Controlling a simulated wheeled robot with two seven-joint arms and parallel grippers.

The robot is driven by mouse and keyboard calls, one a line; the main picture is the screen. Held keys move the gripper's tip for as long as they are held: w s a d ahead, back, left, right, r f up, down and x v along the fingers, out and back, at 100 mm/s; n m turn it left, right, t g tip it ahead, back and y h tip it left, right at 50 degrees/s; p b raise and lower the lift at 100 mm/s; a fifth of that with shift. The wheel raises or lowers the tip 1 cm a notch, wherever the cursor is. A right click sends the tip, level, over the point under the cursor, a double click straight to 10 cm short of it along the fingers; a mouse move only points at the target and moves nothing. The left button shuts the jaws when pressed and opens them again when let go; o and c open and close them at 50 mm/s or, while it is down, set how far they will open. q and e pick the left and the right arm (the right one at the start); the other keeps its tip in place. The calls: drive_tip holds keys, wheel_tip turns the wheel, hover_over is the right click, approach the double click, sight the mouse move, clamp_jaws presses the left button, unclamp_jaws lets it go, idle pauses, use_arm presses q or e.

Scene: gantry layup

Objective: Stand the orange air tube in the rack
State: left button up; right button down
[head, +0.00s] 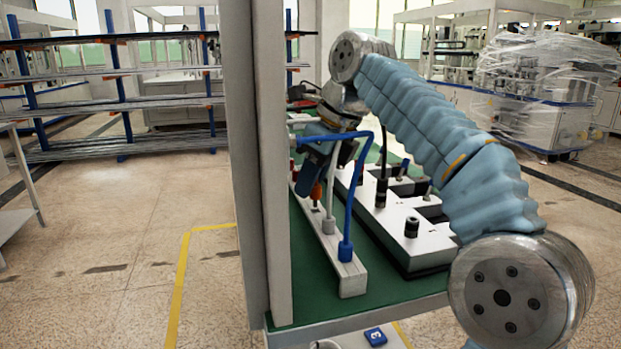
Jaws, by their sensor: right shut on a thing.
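The rack (352,279) is a long pale bar lying on the green bench top, running away from me beside the grey post. A blue tube (349,205) stands upright in its near end and bends over to the left at the top. A white tube (329,222) stands just behind it. My right gripper (318,176) is over the rack's farther part, partly hidden by the blue tube and the post. It is shut on the orange air tube (316,191), of which only a short orange piece shows low at the gripper, above the rack. I cannot tell whether it touches the rack. My left gripper is out of view.
A tall grey post (258,180) stands close on the left of the rack. A white block with black knobs (411,228) lies to the right of it. Shelving (120,95) stands far left.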

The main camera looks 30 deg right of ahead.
drive_tip(key=shift+f+b, duration=1)
drive_tip(key=shift+f, duration=0.2)
drive_tip(key=c, duration=0.9)
unclamp_jaws()
drive_tip(key=shift+c, duration=0.2)
drive_tip(key=p+v, duration=0.6)
drive_tip(key=v, duration=0.7)
drive_tip(key=shift+r, duration=0.4)
drive_tip(key=shift+s+d, duration=0.1)
drive_tip(key=shift+d, duration=0.05)
